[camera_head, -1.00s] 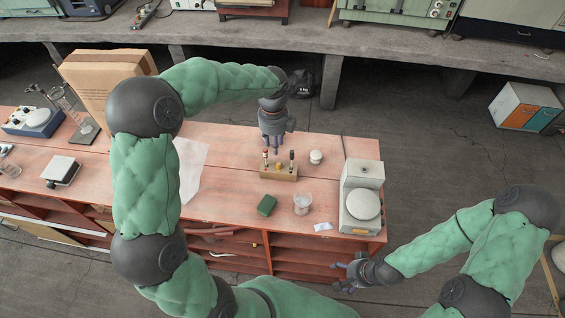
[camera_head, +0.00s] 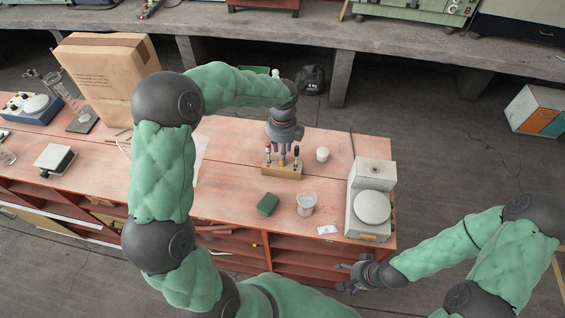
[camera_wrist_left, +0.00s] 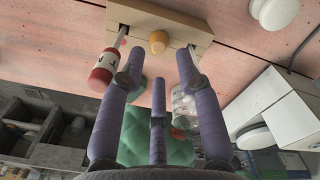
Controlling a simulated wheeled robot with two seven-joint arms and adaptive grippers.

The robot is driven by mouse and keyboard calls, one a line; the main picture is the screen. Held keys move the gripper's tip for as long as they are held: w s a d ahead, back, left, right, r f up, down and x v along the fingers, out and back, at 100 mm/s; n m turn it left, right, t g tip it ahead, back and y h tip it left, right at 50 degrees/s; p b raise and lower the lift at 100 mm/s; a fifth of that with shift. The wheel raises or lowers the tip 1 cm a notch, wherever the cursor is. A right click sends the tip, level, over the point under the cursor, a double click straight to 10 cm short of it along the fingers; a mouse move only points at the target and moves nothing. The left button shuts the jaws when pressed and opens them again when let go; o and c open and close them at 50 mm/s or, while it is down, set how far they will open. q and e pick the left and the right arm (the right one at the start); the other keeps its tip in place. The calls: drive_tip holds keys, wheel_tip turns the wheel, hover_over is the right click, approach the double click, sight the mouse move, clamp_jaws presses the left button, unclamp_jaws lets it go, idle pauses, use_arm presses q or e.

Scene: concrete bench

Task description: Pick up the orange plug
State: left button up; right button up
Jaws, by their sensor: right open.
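The orange plug (camera_wrist_left: 158,42) sits in the middle of a wooden block (camera_wrist_left: 185,25) in the left wrist view. The block (camera_head: 290,174) stands on the red bench in the head view, where the plug is largely hidden by the fingers. My left gripper (camera_head: 284,154) points down over the block. In its wrist view, its fingers (camera_wrist_left: 160,65) are spread open with nothing between them, and the plug is just beyond the tips. My right gripper (camera_head: 350,275) is open and empty, off the bench's front edge.
A red-handled tool (camera_wrist_left: 102,68) and a dark-handled tool (camera_head: 296,152) stand in the block on either side of the plug. A green sponge-like block (camera_head: 267,204), a glass beaker (camera_head: 306,204), a white-lidded jar (camera_head: 322,154) and a scale (camera_head: 371,206) are nearby.

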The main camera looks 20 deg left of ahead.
sight(282, 163)
use_arm(q)
wheel_tip(282, 163, down, 5)
drive_tip(key=shift+s+f+b, duration=0.1)
drive_tip(key=shift+b, duration=0.5)
drive_tip(key=c, duration=0.5)
